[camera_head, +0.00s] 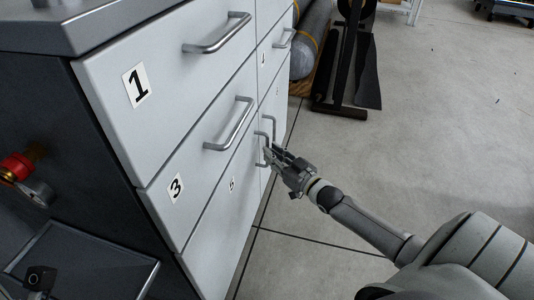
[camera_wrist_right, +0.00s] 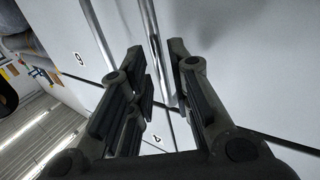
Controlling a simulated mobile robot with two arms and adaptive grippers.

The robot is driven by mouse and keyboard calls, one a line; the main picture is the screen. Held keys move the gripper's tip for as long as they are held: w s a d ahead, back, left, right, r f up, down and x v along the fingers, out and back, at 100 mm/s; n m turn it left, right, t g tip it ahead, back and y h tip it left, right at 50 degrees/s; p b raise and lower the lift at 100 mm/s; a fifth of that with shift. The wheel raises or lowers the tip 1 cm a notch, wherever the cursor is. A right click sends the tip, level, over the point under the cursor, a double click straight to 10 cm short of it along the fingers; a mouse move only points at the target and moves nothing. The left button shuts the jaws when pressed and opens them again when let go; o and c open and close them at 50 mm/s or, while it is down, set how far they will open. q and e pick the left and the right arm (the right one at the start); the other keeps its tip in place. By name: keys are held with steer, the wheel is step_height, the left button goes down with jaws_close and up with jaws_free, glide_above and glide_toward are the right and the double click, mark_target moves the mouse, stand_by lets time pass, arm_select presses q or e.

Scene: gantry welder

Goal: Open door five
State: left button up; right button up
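Door five (camera_head: 222,222) is the lower pale front marked with a small 5 on the near side of the grey cabinet. It looks shut and flush. Two upright metal handles stand close together at the seam by its far edge. My right gripper (camera_head: 271,153) is at these handles in the head view. In the right wrist view its fingers (camera_wrist_right: 158,62) are apart, with one handle bar (camera_wrist_right: 152,35) running between the fingertips. A second bar (camera_wrist_right: 98,30) lies outside the left finger. Contact cannot be told.
Drawer 1 (camera_head: 168,75) and drawer 3 (camera_head: 200,160), with bar handles, sit above door five. Front 6 (camera_wrist_right: 68,30) adjoins it. A red knob (camera_head: 17,167) is at the cabinet's left side. The floor (camera_head: 430,130) to the right is clear; a dark stand (camera_head: 347,60) is behind.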

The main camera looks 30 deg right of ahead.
steer(key=shift+w+a+b, duration=0.2)
steer(key=shift+w+b, duration=0.25)
steer(key=shift+w, duration=1.25)
steer(key=shift+c, duration=0.2)
jaws_close()
